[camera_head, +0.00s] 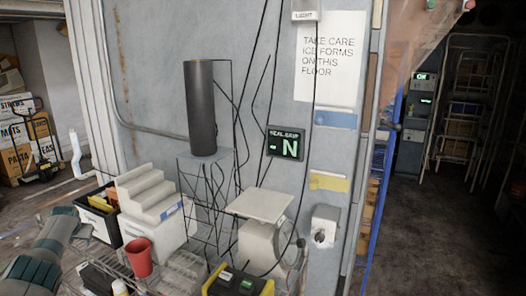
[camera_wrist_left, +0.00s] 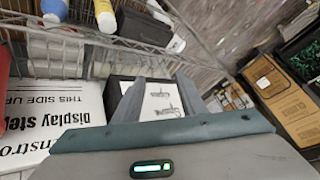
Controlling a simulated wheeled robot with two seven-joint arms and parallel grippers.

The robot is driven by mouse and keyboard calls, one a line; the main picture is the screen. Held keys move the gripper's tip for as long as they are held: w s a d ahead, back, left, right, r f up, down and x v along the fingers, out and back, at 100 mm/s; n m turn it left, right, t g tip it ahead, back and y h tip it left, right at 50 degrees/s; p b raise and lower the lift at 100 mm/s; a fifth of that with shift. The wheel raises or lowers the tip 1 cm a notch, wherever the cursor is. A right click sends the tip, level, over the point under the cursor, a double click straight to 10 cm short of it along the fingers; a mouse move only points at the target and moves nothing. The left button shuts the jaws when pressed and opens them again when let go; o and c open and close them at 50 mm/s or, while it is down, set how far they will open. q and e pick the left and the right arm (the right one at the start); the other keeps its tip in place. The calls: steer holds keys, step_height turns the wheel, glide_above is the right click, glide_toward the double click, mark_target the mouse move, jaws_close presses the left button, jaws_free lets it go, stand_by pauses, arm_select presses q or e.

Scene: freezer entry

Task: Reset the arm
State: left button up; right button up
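My left arm (camera_head: 42,252) comes in at the lower left of the head view, beside the wire shelf and close to the black bin. Its fingertips are hard to make out there. In the left wrist view my left gripper (camera_wrist_left: 160,84) has its two grey fingers spread apart. A dark box with a white printed label (camera_wrist_left: 162,102) shows between and beyond the fingers; I see no finger closed on it. My right arm and right gripper are not in the head view.
A wire shelf (camera_wrist_left: 115,42) with bottles is near the left gripper. A red cup (camera_head: 138,257), white step-shaped stand (camera_head: 150,195), black bin (camera_head: 98,212) and scale (camera_head: 262,240) crowd the area before the wall. Cardboard boxes (camera_wrist_left: 280,95) lie right. Open floor (camera_head: 430,215) is at right.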

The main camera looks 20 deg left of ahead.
arm_select(q)
steer(key=s+a+f+m+g+y, duration=0.25)
steer(key=s+f+m, duration=0.25)
steer(key=s+f, duration=1.1)
steer(key=s+d+f+m, duration=0.1)
steer(key=s+f+m, duration=0.35)
steer(key=s, duration=0.65)
steer(key=s+d+f+m, duration=0.1)
steer(key=s+f+m, duration=0.35)
steer(key=s, duration=0.75)
steer(key=s+d+f+n+h, duration=0.2)
steer(key=s+d+f, duration=0.2)
steer(key=d+f, duration=1)
steer(key=s+d+f+n+h, duration=0.1)
steer(key=s+d+f+h, duration=0.2)
steer(key=d+f, duration=1.1)
steer(key=s+d+f+n+h, duration=0.1)
steer(key=d+f, duration=0.1)
steer(key=d, duration=1.2)
steer(key=s+d+f+h, duration=0.1)
steer(key=d+f+h, duration=0.1)
steer(key=d, duration=1.3)
steer(key=s+d+f+n+h, duration=0.1)
steer(key=d+f, duration=0.1)
steer(key=d, duration=1.2)
step_height(320, 180, down, 16)
steer(key=b, duration=1.5)
steer(key=shift+s+d+b, duration=0.15)
steer(key=shift+d+b, duration=0.2)
steer(key=shift+d, duration=0.05)
